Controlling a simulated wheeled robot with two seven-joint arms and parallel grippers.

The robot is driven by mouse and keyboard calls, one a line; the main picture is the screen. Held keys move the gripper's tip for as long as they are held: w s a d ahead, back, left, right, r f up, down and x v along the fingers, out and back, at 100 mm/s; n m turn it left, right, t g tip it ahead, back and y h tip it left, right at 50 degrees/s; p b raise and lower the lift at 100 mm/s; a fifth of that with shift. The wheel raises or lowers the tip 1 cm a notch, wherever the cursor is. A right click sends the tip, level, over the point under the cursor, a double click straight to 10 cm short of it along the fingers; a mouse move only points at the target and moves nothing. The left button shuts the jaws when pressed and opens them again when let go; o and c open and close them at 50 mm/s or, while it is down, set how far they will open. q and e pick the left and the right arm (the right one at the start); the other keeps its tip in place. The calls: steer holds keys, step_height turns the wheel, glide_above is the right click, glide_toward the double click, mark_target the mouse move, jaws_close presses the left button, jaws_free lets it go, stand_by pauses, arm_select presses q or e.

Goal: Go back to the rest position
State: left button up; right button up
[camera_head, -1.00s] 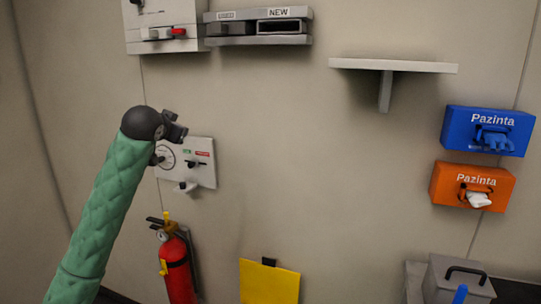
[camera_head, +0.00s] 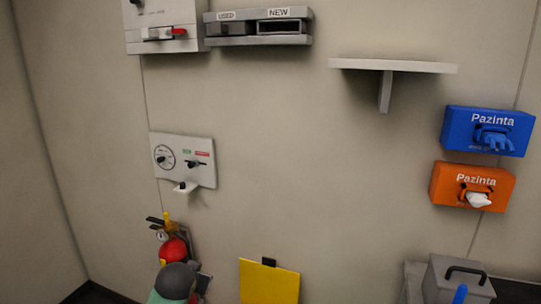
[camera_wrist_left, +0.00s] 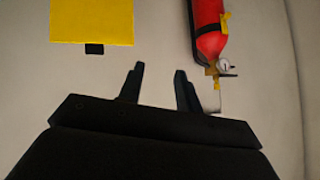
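My left arm shows only at the bottom of the head view, where its dark wrist and a bit of green sleeve cover the lower part of the fire extinguisher (camera_head: 174,249). In the left wrist view my left gripper (camera_wrist_left: 157,82) has its two dark fingers apart, with nothing between them but the pale wall. The gripper is below the wall panel with a dial (camera_head: 185,160) and apart from it. My right gripper is not in either view.
The red extinguisher also shows in the left wrist view (camera_wrist_left: 208,30), near the yellow panel (camera_wrist_left: 92,20). On the wall are a USED/NEW holder (camera_head: 258,27), a shelf (camera_head: 393,66), and blue (camera_head: 462,128) and orange (camera_head: 446,184) Pazinta boxes. A grey box (camera_head: 440,285) stands lower right.

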arm_select(q)
steer(key=s+d+f+g, duration=0.2)
steer(key=s+f, duration=0.7)
steer(key=f, duration=0.1)
steer(key=s+d+f+g, duration=0.2)
steer(key=s+f, duration=0.8)
steer(key=f, duration=0.1)
steer(key=s+f+g, duration=0.1)
steer(key=s+f, duration=0.3)
steer(key=s, duration=0.3)
steer(key=s+d+f+g, duration=0.1)
steer(key=s+f, duration=0.2)
steer(key=s, duration=0.3)
steer(key=s+f+n+g+h, duration=0.1)
steer(key=s+f+g, duration=0.1)
steer(key=s+f, duration=0.2)
steer(key=s, duration=0.3)
steer(key=shift+s+d+f, duration=0.3)
